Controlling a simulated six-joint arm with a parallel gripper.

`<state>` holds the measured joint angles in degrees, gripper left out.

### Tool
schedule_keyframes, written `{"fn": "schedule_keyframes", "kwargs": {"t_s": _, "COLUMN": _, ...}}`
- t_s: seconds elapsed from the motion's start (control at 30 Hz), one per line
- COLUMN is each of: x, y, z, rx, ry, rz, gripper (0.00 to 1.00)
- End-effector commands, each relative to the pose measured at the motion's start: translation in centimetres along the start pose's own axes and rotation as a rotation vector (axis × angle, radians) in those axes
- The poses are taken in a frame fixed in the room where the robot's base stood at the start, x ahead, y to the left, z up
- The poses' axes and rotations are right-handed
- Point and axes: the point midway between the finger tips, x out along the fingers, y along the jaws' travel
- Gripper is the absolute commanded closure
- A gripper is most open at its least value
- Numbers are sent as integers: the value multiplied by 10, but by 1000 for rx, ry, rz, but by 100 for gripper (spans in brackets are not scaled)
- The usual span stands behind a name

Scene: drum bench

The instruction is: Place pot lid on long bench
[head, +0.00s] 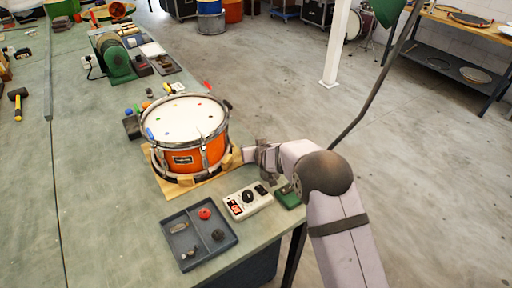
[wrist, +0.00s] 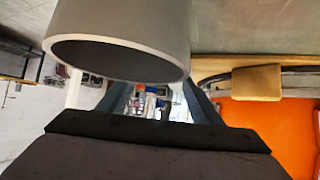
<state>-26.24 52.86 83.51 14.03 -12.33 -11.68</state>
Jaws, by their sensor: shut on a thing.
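My gripper (head: 258,156) is at the right side of the orange drum (head: 183,158), close to the wooden blocks under it. In the wrist view a grey, hollow, round-edged thing (wrist: 120,60) fills the upper part and covers my fingertips. My gripper is shut on it, as far as the view shows; I cannot tell whether it is the pot lid. I see no other clear pot lid. The long bench (head: 100,210) is the green-grey surface at the left, under the drum. The drum also shows at the right of the wrist view (wrist: 275,125).
A grey tray (head: 175,255) with a red knob stands at the bench's front. A white meter (head: 247,201) and a small green box (head: 289,196) are beside it, near the right edge. A green machine (head: 117,60) stands farther back. The bench's left front is clear.

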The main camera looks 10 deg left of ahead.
Motion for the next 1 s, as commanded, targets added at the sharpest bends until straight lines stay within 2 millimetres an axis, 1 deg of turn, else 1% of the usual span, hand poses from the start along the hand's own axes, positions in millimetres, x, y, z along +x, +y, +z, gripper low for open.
{"fn": "schedule_keyframes", "kwargs": {"t_s": 0.2, "x": 4, "y": 0, "z": 6, "rx": 0, "ry": 0, "rz": 0, "gripper": 66}}
{"fn": "schedule_keyframes", "kwargs": {"t_s": 0.23, "x": 4, "y": 0, "z": 6, "rx": 0, "ry": 0, "rz": 0, "gripper": 36}}
{"fn": "schedule_keyframes", "kwargs": {"t_s": 0.3, "x": 4, "y": 0, "z": 5, "rx": 0, "ry": 0, "rz": 0, "gripper": 22}}
{"fn": "schedule_keyframes", "kwargs": {"t_s": 0.77, "x": 3, "y": -4, "z": 5, "rx": -4, "ry": 0, "rz": -6, "gripper": 22}}
{"fn": "schedule_keyframes", "kwargs": {"t_s": 1.0, "x": -2, "y": -4, "z": -4, "rx": -4, "ry": 1, "rz": -6, "gripper": 22}}
